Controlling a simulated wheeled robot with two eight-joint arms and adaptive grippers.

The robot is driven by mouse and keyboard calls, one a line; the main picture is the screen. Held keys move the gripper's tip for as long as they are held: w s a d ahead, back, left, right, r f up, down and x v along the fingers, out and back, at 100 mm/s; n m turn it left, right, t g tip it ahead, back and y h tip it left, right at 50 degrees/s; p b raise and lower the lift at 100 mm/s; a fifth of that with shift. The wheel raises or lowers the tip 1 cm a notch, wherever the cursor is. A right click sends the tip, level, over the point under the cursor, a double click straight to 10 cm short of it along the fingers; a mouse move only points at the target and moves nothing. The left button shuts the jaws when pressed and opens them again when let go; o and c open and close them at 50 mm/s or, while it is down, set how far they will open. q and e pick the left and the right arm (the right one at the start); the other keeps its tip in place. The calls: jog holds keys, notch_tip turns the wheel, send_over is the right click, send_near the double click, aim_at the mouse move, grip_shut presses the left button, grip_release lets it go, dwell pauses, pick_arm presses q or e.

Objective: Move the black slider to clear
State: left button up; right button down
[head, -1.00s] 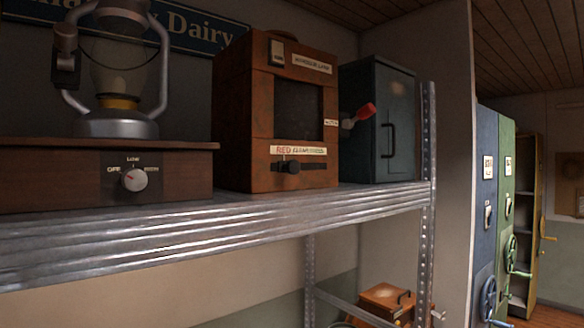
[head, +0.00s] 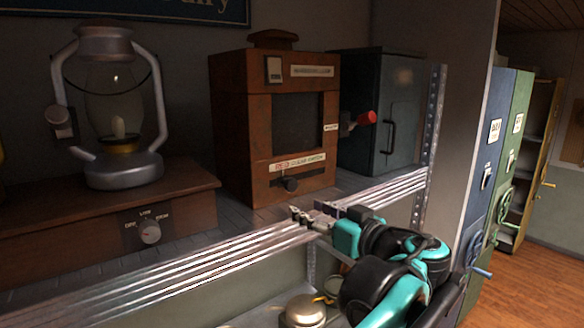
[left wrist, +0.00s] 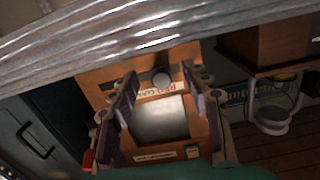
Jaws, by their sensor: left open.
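The black slider (head: 290,184) is a knob in a dark slot low on the front of a brown wooden box (head: 228,130). It sits toward the left part of the slot, under the red lettering of a pale label (head: 297,162). My left gripper (head: 312,217) is open and empty at the shelf's front edge, below and right of the slider, apart from it. In the left wrist view the box is upside down; the slider knob (left wrist: 161,78) shows between the open fingers of the gripper (left wrist: 160,74). My right gripper is not in view.
The metal shelf edge (head: 200,262) runs close under the box. A lantern (head: 120,110) stands left on a wooden base with a dial (head: 150,234). A red-tipped lever (head: 366,118) and a dark metal cabinet (head: 378,100) are right of the box.

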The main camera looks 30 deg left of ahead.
aim_at(293, 187)
pick_arm(q)
jog(key=shift+n+y, duration=0.4)
jog(key=r, duration=0.1)
jog(key=w+a+r, duration=0.1)
jog(key=a+r, duration=0.1)
jog(key=shift+w+a+r+p, duration=0.1)
jog(key=shift+w+p, duration=0.25)
jog(key=shift+w, duration=0.05)
jog(key=x, duration=0.5)
jog(key=shift+w+a+p, duration=0.1)
jog(key=shift+a+p, duration=0.15)
jog(key=shift+p, duration=0.05)
jog(key=shift+d, duration=0.15)
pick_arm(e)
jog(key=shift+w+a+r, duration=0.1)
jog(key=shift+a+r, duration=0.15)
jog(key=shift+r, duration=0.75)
